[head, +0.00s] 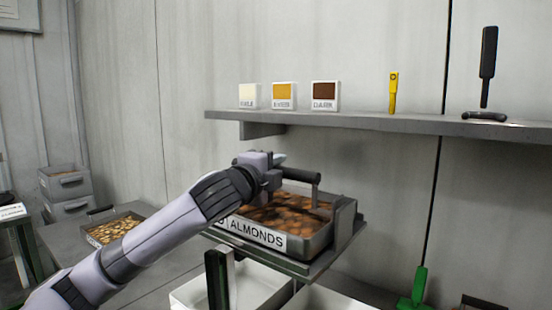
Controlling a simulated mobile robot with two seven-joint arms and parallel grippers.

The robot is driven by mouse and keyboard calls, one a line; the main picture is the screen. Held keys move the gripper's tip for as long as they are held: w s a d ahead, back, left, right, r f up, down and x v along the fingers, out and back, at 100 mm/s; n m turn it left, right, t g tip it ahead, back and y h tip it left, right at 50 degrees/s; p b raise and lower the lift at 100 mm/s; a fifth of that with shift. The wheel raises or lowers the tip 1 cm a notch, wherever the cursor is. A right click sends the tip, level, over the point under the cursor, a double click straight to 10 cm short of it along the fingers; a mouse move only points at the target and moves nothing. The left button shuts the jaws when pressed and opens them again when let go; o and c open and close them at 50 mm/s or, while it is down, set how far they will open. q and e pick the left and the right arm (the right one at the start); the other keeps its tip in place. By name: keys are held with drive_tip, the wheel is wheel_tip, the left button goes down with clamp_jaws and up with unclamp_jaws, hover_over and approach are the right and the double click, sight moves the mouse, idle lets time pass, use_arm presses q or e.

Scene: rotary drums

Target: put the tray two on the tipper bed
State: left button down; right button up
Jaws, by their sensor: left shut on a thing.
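A metal tray (322,233) with a white ALMONDS label and brown almonds inside is in the middle of the head view. A character left of the word is partly hidden by my arm, so I cannot read the tray's number. A dark bar handle (300,175) spans above the almonds. My left gripper (277,172) is shut on this handle at its left end. The tray is level over the tipper bed (318,265), a dark flat platform with an upright plate at its right. I cannot tell whether it rests fully on it. My right gripper is not in view.
A white bin (262,284) stands below the bed. Another tray of nuts (116,229) lies on a grey bench at the left, near stacked grey bins (64,182). A wall shelf (370,122) above holds three colour cards, a yellow tool and a black-handled tool.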

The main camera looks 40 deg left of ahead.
use_arm(q)
drive_tip(key=shift+s+f, duration=0.1)
drive_tip(key=shift+f, duration=0.1)
idle(0.3)
drive_tip(key=c, duration=1.2)
unclamp_jaws()
drive_tip(key=shift+f, duration=0.3)
drive_tip(key=o, duration=0.4)
drive_tip(key=shift+c, duration=0.2)
drive_tip(key=shift+r, duration=0.1)
